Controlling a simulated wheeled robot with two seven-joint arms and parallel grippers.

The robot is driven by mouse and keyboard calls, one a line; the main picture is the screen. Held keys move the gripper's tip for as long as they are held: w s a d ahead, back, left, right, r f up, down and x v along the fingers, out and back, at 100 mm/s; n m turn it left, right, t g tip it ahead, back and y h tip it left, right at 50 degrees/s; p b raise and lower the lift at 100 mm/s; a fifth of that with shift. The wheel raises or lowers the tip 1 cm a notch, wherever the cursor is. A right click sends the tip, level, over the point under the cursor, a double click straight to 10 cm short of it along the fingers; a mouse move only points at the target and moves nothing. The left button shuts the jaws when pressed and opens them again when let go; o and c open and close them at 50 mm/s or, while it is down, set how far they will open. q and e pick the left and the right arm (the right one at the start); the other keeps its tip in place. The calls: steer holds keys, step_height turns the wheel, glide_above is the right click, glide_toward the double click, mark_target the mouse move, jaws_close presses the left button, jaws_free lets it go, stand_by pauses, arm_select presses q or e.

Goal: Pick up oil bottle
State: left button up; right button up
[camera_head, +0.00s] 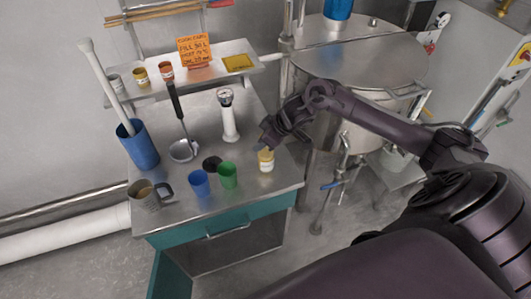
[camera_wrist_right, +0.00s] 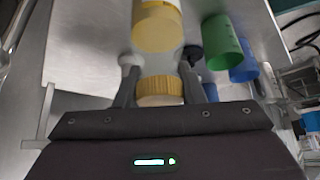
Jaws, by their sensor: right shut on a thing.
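The oil bottle (camera_head: 266,163), a small jar with a yellow top and a pale label, is at the right front edge of the steel table. My right gripper (camera_head: 267,146) reaches down to its top from the right. In the right wrist view the two fingers are shut on a ribbed yellow cap (camera_wrist_right: 160,88). A larger amber-yellow shape with a pale label (camera_wrist_right: 157,28) shows beyond the cap; I cannot tell how the two join. Whether the bottle touches the table is unclear. My left gripper is not in view.
A green cup (camera_head: 228,175), a blue cup (camera_head: 200,183) and a grey mug (camera_head: 148,194) stand left of the bottle. A large steel vessel (camera_head: 360,62) is at the right. The table's right edge is close.

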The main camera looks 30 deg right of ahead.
jaws_close()
steer(key=shift+r, duration=0.1)
